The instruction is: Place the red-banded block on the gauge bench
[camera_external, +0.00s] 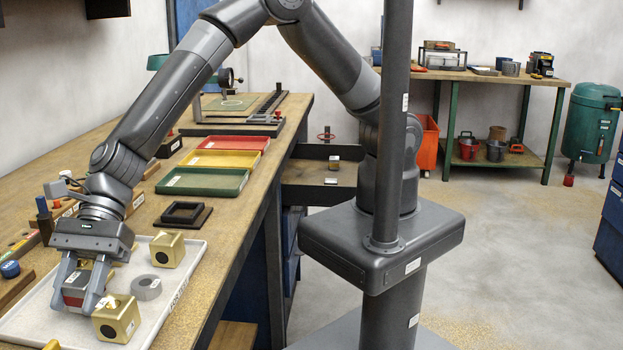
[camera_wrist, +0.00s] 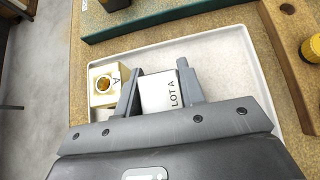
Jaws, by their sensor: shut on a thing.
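The red-banded block (camera_external: 75,285) is between the fingers of my gripper (camera_external: 82,292), low over the pale tray (camera_external: 40,325) on the long wooden bench. I cannot tell whether it touches the tray. In the wrist view my gripper (camera_wrist: 160,95) is shut on the block (camera_wrist: 160,90), whose pale face reads "LOT A". The red band is hidden there. A round dial gauge (camera_external: 226,77) stands over a green plate (camera_external: 230,103) at the bench's far end; this looks like the gauge place.
Brass blocks (camera_external: 167,250) (camera_external: 116,318) and a grey ring (camera_external: 146,287) share the tray. Beyond it are a dark square frame (camera_external: 183,214) and green (camera_external: 203,182), yellow (camera_external: 226,159) and red (camera_external: 234,143) trays. Wooden racks line the left side.

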